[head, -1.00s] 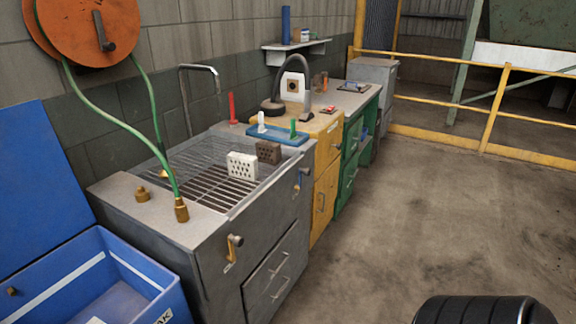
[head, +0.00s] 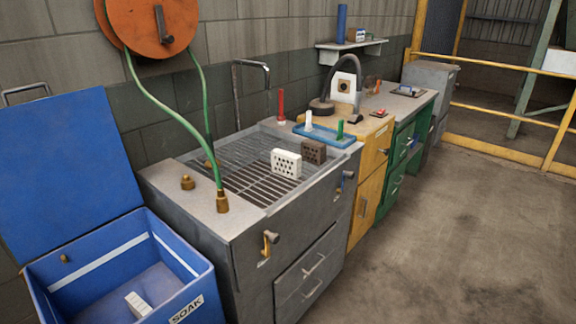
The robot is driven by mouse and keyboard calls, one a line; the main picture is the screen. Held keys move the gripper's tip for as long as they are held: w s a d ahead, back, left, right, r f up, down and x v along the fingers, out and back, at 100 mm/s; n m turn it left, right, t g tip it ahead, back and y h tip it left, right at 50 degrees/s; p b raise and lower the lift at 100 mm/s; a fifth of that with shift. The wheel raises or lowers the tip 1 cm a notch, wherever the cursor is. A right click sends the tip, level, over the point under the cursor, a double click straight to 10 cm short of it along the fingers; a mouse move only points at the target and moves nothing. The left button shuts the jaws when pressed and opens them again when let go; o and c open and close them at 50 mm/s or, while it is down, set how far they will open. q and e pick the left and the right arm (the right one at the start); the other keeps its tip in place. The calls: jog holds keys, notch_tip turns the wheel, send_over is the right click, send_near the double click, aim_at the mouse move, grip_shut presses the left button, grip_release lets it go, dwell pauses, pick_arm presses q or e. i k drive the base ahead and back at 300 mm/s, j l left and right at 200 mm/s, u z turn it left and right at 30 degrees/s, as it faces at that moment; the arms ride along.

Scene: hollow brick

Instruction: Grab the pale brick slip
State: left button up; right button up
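A pale brick with several holes (head: 286,163) stands on the wire grate of the grey sink unit (head: 225,225). A dark brown brick with holes (head: 313,152) stands just behind it to the right. A small pale block (head: 138,305) lies inside the blue bin (head: 205,279) at the lower left. I cannot tell from its looks alone which pale piece is the slip. Neither of my grippers is in view.
The bin's blue lid (head: 70,170) stands open against the wall. A green hose with a brass end (head: 222,202) hangs over the sink's left edge. A blue tray (head: 325,136) with coloured upright pieces lies beyond the grate. The concrete floor (head: 450,235) at right is clear.

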aim_at(287, 164)
jog(key=u, duration=0.95)
jog(key=i+l+u, duration=0.1)
jog(key=l+u, duration=1.2)
jog(key=l, duration=0.5)
jog(key=k+l, duration=0.1)
jog(key=l, duration=0.35)
jog(key=l+u, duration=0.15)
jog(key=l, duration=0.35)
jog(key=k+l, duration=0.15)
jog(key=l, duration=0.3)
jog(key=k+l+u, duration=0.1)
jog(key=l, duration=0.35)
